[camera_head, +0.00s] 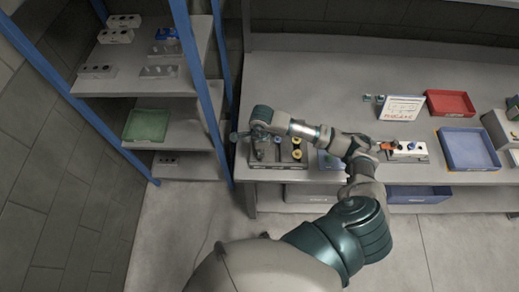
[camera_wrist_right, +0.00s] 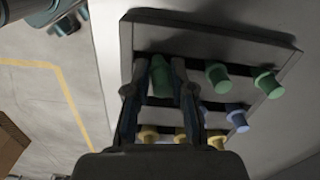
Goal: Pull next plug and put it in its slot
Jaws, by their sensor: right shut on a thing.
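My right gripper (camera_wrist_right: 162,95) has its two fingers on either side of a green plug (camera_wrist_right: 160,76) in the right wrist view and is shut on it. The plug is at the dark panel (camera_wrist_right: 215,45); I cannot tell whether it is still seated. More green plugs (camera_wrist_right: 217,76), (camera_wrist_right: 268,83) stand to its right. A blue plug (camera_wrist_right: 237,119) and yellow plugs (camera_wrist_right: 215,140) stand in rows below, partly hidden by the fingers. In the head view my right arm reaches left over the dark panel (camera_head: 283,160), hiding part of it. My left gripper is not in view.
On the bench in the head view are a white block with knobs (camera_head: 408,150), a blue tray (camera_head: 468,148), a red tray (camera_head: 450,103) and a sign card (camera_head: 401,108). A blue-framed shelf (camera_head: 205,90) with a green tray (camera_head: 149,125) stands left of the bench.

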